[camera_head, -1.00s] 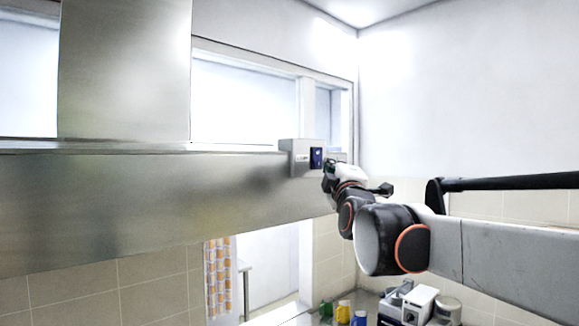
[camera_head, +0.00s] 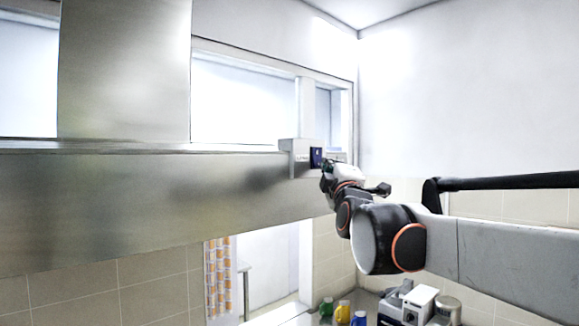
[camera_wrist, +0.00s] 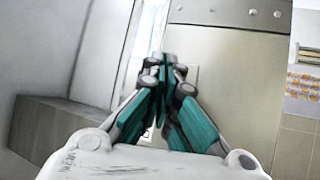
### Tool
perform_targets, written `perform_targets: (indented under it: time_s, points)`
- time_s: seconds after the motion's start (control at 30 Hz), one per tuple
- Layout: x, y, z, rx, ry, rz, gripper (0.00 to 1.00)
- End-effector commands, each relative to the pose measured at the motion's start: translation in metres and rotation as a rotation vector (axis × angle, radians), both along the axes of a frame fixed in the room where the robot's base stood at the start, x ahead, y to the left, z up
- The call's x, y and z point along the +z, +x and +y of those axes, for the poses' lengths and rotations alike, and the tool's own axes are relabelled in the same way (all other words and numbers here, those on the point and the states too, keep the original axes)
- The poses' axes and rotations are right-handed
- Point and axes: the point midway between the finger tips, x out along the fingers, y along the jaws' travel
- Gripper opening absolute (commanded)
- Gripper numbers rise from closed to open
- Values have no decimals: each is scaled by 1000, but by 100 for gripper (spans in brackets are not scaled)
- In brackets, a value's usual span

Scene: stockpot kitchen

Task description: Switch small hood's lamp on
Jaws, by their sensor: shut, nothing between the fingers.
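The large steel hood (camera_head: 150,205) spans the left and middle of the head view. The fingers hide part of what lies ahead. No lit lamp can be made out.
Colored bottles (camera_head: 343,313) and a white appliance (camera_head: 418,304) stand low on the counter under my arm. A window (camera_head: 245,100) is behind the hood. An orange patterned cloth (camera_head: 219,278) hangs below it. The white wall at right is clear.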

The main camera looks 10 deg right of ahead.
Motion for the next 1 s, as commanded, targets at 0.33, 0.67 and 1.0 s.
perform_targets:
  time_s: [0.33, 0.67, 1.0]
  points:
    - [0, 3, 2, 0, 0, 0, 0]
    - [-1, 4, 3, 0, 0, 0, 0]
    - [-1, 7, 5, 0, 0, 0, 0]
